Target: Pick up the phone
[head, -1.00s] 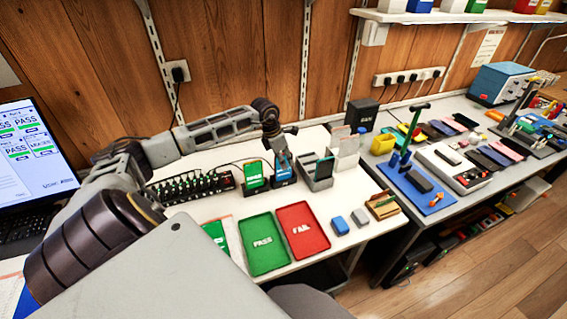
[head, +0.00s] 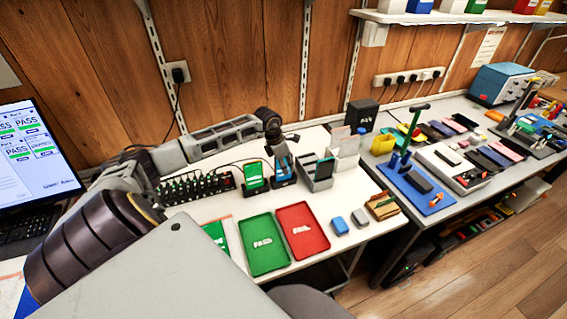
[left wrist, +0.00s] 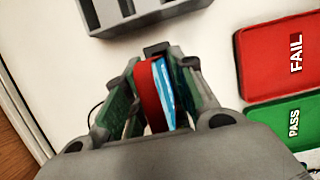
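The phone (left wrist: 158,95), with a red side and a bright blue face, stands between the fingers of my left gripper (left wrist: 158,68) in the left wrist view. The fingers are on either side of it, and a gap shows beside the red side, so they look open around it. In the head view, my left gripper (head: 281,160) points down over the blue-lit phone (head: 283,174) in its dark stand, hiding much of it. Contact with the fingers cannot be made out. My right gripper is not in view.
A green-screened phone (head: 254,176) stands just left. A grey slotted holder (head: 319,183) stands just right. The green PASS tray (head: 264,264) and red FAIL tray (head: 303,249) lie in front.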

